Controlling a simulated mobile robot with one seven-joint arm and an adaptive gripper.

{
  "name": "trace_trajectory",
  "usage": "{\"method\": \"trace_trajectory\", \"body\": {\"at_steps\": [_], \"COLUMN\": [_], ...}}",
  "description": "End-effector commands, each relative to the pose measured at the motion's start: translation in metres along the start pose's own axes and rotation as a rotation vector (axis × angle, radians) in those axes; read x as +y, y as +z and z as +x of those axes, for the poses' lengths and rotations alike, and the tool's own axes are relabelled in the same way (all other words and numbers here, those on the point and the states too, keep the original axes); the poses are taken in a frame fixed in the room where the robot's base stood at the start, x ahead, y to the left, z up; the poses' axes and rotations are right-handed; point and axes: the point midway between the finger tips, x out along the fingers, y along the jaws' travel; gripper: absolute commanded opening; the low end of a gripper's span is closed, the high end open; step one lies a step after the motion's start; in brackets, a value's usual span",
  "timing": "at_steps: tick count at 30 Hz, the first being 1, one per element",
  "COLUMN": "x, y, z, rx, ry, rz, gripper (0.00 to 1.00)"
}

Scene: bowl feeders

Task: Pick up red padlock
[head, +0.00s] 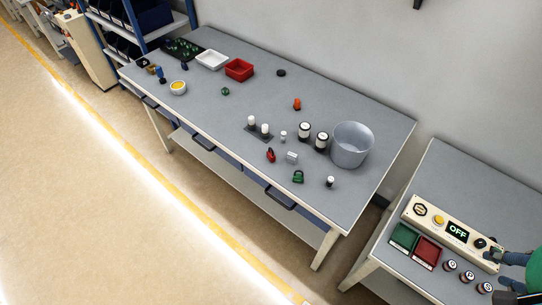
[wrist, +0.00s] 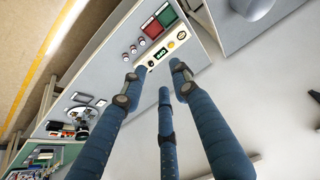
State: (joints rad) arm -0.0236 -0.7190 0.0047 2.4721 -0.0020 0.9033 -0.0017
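The red padlock (head: 271,155) lies on the grey workbench (head: 225,143) in the head view, near the bench's front edge and left of a small silver block. A green padlock (head: 298,176) lies a little to its right and nearer the front edge. My gripper (head: 499,270) is at the lower right of the head view, over the second table and far from the red padlock. In the wrist view my gripper (wrist: 158,72) shows blue fingers spread apart with nothing between them. I cannot make out the red padlock in the wrist view.
A large grey bucket (head: 351,146) and black-and-white cylinders (head: 305,132) stand right of the padlock. White-topped pegs (head: 252,121) stand behind it. The second table carries a control panel (head: 450,229) reading OFF and green and red trays (head: 404,237). Open floor (head: 110,190) lies before the workbench.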

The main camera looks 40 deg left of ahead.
Motion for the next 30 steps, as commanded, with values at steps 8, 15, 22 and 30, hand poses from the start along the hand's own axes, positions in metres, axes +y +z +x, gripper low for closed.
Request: {"method": "trace_trajectory", "body": {"at_steps": [8, 15, 22, 30], "x": [-0.031, -0.074, -0.126, -0.199], "y": [-0.046, -0.094, -0.132, -0.166], "z": [0.011, 0.029, 0.054, 0.09], "rx": [-0.048, -0.094, -0.139, -0.19], "ry": [-0.035, -0.068, -0.096, -0.124], "rz": [-0.093, -0.197, -0.298, -0.419], "gripper": [0.29, 0.29, 0.29, 0.29]}}
